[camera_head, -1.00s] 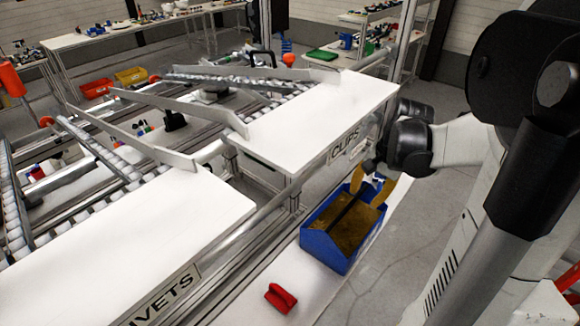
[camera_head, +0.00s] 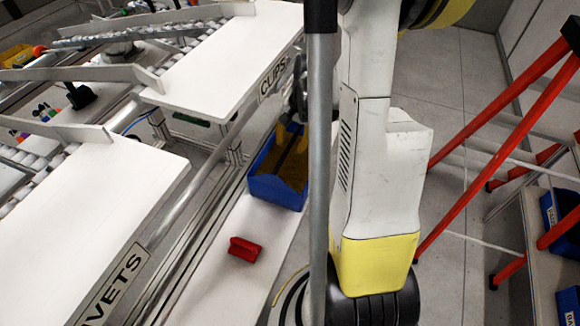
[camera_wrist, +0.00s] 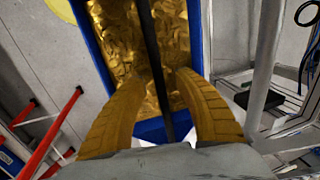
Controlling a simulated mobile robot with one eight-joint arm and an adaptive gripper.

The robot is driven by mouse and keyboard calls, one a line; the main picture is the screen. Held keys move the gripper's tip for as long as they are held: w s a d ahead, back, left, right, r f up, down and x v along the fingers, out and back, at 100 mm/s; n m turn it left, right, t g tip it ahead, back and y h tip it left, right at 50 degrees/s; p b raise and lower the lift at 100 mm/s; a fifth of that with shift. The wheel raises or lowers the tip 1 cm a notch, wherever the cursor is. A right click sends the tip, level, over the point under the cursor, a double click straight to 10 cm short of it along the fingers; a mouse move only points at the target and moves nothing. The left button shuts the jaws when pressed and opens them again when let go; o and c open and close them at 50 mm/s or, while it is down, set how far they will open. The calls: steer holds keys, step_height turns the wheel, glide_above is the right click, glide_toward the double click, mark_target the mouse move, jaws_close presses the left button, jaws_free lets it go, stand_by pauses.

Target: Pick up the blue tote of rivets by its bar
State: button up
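The blue tote (camera_head: 275,192) stands on a low white ledge in the head view, its right part hidden by my arm. In the wrist view its blue wall (camera_wrist: 98,45) frames small brass-coloured pieces (camera_wrist: 115,35). A dark bar (camera_wrist: 150,45) runs lengthwise above them. My gripper (camera_wrist: 160,78) has two yellow fingers, one on each side of the bar. The fingers are apart, with visible gaps to the bar. Their height relative to the bar is hard to tell.
A red object (camera_head: 244,249) lies on the white ledge (camera_head: 222,285) in front of the tote. White tables marked CLIPS (camera_head: 225,60) and RIVETS (camera_head: 85,225) stand left. A red-framed stand (camera_head: 490,125) and more blue totes (camera_head: 562,215) are on the right. Grey floor lies between.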

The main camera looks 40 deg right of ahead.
steer(key=shift+f, duration=0.4)
steer(key=shift+c, duration=0.4)
jaws_close()
steer(key=shift+w+r, duration=0.1)
steer(key=shift+r, duration=0.1)
